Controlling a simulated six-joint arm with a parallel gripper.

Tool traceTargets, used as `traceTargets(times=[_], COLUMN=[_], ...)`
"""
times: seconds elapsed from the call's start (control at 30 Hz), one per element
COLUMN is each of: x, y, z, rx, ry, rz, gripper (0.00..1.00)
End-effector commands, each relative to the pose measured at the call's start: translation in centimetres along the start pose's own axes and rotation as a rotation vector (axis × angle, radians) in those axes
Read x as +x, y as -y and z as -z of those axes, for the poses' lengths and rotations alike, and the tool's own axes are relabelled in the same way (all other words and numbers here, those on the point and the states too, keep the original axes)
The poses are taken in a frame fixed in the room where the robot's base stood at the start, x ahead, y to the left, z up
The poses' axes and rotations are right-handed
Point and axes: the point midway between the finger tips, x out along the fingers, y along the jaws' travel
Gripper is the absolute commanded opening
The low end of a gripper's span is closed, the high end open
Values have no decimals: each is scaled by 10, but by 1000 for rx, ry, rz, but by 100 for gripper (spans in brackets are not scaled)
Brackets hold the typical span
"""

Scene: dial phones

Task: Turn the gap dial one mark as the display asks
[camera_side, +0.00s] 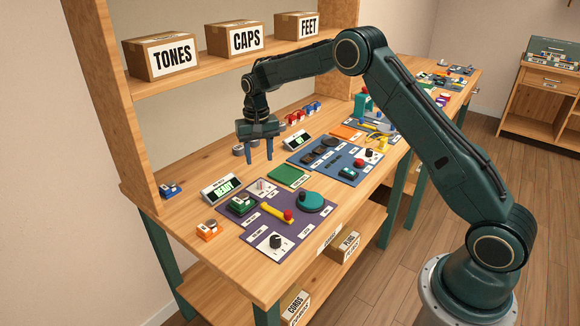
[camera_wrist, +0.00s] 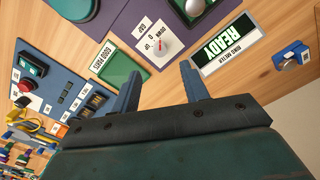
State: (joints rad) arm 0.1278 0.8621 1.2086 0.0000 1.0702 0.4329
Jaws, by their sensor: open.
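The gap dial (camera_wrist: 163,44) is a small knob with a red pointer on a white card marked GAP, UP, 0 and DOWN. In the side view its card (camera_side: 262,187) is small, at the back of the purple board (camera_side: 247,219). The exact mark under the pointer is too small to tell. The display (camera_wrist: 226,46) reads READY and carries a RING METER label; it also shows in the side view (camera_side: 223,189). My gripper (camera_side: 260,159) is open and empty, pointing down above the table behind the boards. In the wrist view its fingers (camera_wrist: 160,72) stand apart, below the dial card.
A green tray (camera_side: 288,176) labelled GOOD PARTS lies beside the dial card. A blue board (camera_side: 335,160) and a second display (camera_side: 298,142) lie right.

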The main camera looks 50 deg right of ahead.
Motion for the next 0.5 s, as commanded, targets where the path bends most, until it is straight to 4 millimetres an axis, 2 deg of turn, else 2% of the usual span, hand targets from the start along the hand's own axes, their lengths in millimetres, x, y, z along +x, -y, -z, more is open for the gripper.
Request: traceTargets(times=[0.03,0.2,0.5], x=[-10,-34,-52], y=[0,0,0], z=[1,1,0], rx=[0,0,0], ry=[-3,-2,-1], rz=[2,1,0], gripper=[45,45,45])
